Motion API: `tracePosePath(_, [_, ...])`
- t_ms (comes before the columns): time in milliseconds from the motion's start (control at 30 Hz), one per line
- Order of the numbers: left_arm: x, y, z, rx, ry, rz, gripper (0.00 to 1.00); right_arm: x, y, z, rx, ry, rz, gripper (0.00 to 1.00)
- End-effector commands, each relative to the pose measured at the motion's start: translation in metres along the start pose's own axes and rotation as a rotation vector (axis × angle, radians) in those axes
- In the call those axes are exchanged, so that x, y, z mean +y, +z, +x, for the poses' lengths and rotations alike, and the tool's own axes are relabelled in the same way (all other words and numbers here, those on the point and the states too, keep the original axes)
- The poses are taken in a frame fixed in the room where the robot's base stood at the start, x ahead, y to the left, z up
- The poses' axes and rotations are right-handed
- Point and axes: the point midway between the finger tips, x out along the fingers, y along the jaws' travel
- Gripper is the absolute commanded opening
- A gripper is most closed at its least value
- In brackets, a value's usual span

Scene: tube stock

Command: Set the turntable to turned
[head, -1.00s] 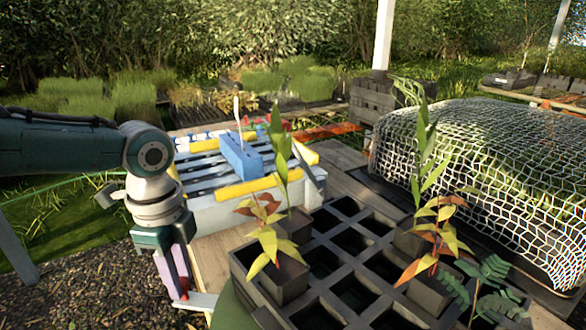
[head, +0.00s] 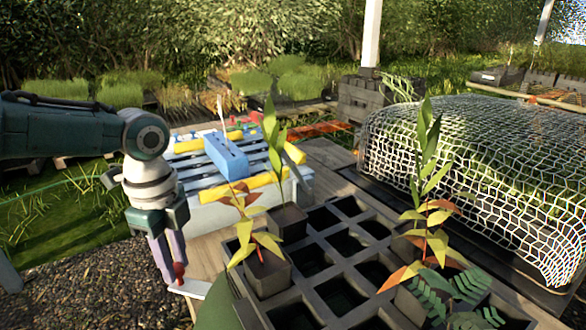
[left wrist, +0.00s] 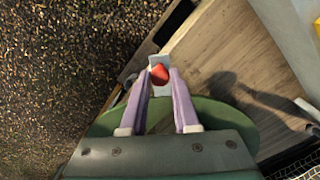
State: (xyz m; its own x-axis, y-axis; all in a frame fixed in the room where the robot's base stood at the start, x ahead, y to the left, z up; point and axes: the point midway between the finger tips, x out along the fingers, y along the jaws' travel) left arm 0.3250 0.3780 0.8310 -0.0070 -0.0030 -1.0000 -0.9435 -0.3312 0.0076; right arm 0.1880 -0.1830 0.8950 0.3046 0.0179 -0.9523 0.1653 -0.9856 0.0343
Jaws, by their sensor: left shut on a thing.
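The turntable (head: 214,306) is a green disc at the bottom of the head view, mostly hidden under a dark plant tray (head: 275,313). A pale tab (head: 192,289) with a red knob (head: 179,270) sticks out from its left side. My left gripper (head: 174,274) points down at the knob, with its purple fingers on either side of it. In the left wrist view, the red knob (left wrist: 160,74) sits between the fingertips, above the pale tab (left wrist: 155,60), and the green disc (left wrist: 216,116) shows below. My right gripper is not in view.
Several seedlings in dark pots (head: 266,272) stand in the tray. Behind it is a white slatted bench with a blue block (head: 226,156) and yellow bars. A netted tunnel (head: 480,180) stands close at the right. Gravel (head: 90,285) lies left of the wooden bench top (head: 208,255).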

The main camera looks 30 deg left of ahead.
Motion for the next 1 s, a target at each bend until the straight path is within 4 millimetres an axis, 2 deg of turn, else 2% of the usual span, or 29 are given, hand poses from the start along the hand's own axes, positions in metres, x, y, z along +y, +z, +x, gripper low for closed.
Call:
tracePosePath(100, [-0.003, 0.001, 0.002, -0.003, -0.012, 0.000, 0.00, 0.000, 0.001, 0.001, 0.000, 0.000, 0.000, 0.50])
tracePosePath(133, [-0.003, 0.001, 0.002, -0.003, -0.012, 0.000, 0.30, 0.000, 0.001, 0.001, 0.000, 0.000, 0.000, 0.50])
tracePosePath(400, [-0.002, 0.001, 0.001, -0.002, -0.009, -0.001, 0.59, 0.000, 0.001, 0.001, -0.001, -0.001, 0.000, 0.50])
tracePosePath(633, [-0.002, 0.001, 0.000, -0.001, -0.007, -0.001, 0.59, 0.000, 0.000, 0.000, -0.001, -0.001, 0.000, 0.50])
tracePosePath(733, [-0.002, 0.001, -0.008, -0.002, -0.007, -0.002, 0.59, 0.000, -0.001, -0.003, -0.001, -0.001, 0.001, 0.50])
tracePosePath(1000, [-0.002, 0.001, -0.061, -0.002, -0.009, 0.000, 0.59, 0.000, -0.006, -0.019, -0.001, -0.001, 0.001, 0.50])
